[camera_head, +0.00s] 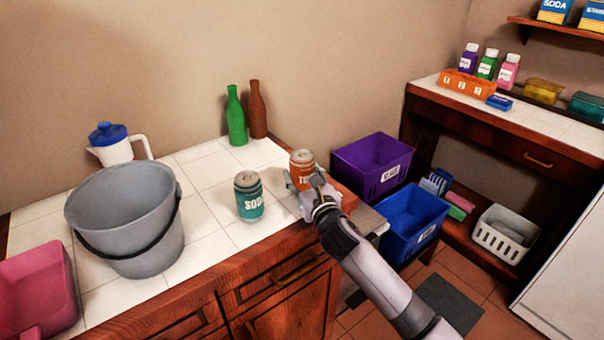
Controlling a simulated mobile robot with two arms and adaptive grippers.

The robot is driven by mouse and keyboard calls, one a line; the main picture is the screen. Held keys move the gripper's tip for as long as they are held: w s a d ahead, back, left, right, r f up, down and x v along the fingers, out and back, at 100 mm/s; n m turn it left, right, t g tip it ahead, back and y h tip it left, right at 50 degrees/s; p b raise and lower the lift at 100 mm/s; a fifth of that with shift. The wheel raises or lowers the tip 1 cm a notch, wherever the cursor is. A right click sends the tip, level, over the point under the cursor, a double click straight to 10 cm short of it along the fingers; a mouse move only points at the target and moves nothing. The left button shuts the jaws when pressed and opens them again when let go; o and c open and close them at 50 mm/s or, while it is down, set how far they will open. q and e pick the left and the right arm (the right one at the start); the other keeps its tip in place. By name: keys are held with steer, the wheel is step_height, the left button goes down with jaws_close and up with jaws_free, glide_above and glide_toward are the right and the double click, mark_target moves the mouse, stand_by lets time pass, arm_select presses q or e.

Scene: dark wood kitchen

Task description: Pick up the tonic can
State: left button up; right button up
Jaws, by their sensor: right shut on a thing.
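The orange tonic can (301,160) stands upright near the right end of the white tiled counter (205,250). My right gripper (305,185) is shut on the can, with its fingers around the can's lower part. The fingers hide part of the can's label and its base, so I cannot tell whether it touches the tiles. A teal soda can (249,196) stands upright on the counter to the left of the tonic can, apart from it. My left gripper is not in view.
Green (236,120) and brown (257,112) bottles stand behind the cans. Purple (370,165) and blue (411,222) bins are right of the counter.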

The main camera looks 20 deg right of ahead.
steer(key=shift+r, duration=0.15)
steer(key=shift+c, duration=0.2)
